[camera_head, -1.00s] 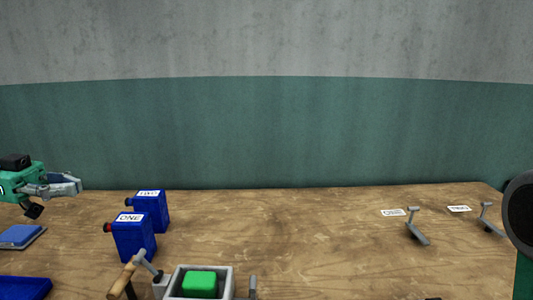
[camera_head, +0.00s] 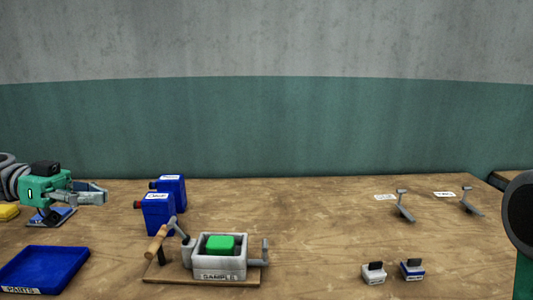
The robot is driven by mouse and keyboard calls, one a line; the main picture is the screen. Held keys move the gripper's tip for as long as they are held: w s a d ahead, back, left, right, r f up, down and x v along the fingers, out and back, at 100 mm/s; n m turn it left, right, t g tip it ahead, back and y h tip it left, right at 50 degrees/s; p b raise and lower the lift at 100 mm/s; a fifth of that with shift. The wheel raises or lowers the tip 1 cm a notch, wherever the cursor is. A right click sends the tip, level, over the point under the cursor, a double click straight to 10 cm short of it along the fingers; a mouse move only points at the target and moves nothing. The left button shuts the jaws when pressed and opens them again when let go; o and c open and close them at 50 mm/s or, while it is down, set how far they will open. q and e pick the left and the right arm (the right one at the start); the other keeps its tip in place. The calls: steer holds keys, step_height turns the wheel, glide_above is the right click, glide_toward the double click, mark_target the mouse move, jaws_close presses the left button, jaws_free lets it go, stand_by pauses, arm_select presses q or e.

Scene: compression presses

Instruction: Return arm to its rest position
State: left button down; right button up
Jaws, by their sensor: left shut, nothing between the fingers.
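My left gripper (camera_head: 103,193) is at the left of the head view, green and grey with its fingers pointing right. It is shut and empty, left of two blue canisters (camera_head: 158,214) and apart from them. It appears to be above the table, partly in front of a small blue pad (camera_head: 62,217).
A grey press box (camera_head: 219,268) labelled SAMPLE holds a green block (camera_head: 220,244), with a wooden-handled lever at its left. A blue PARTS tray (camera_head: 45,268) is front left. Two small labelled blocks (camera_head: 374,273) and two levers (camera_head: 404,207) stand right.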

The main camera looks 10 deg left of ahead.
arm_select(q)
steer(key=d+f+n+y, duration=0.1)
steer(key=d+f+n, duration=0.1)
steer(key=d+f, duration=0.3)
steer(key=d+f+n+g+y, duration=0.1)
steer(key=d+f+n+y, duration=0.1)
steer(key=d+f, duration=0.3)
steer(key=d+f+n+y, duration=0.2)
steer(key=d+f, duration=0.3)
steer(key=f, duration=0.5)
steer(key=shift+s+d+f+n+g, duration=0.15)
steer(key=shift+s+d+n+g, duration=0.2)
steer(key=shift+n, duration=0.45)
steer(key=s+d+f+n+g+y, duration=0.2)
steer(key=s+f+n+y, duration=0.35)
steer(key=s+f, duration=1)
steer(key=s+a+f+n+y, duration=0.2)
steer(key=s+a+f+y, duration=0.45)
steer(key=s, duration=0.25)
step_height(320, 180, down, 9)
steer(key=w+m+t+h+b, duration=0.1)
steer(key=w+b, duration=0.1)
steer(key=b, duration=0.8)
steer(key=shift+w+d, duration=0.25)
steer(key=shift+r+m, duration=0.1)
steer(key=shift+m, duration=0.15)
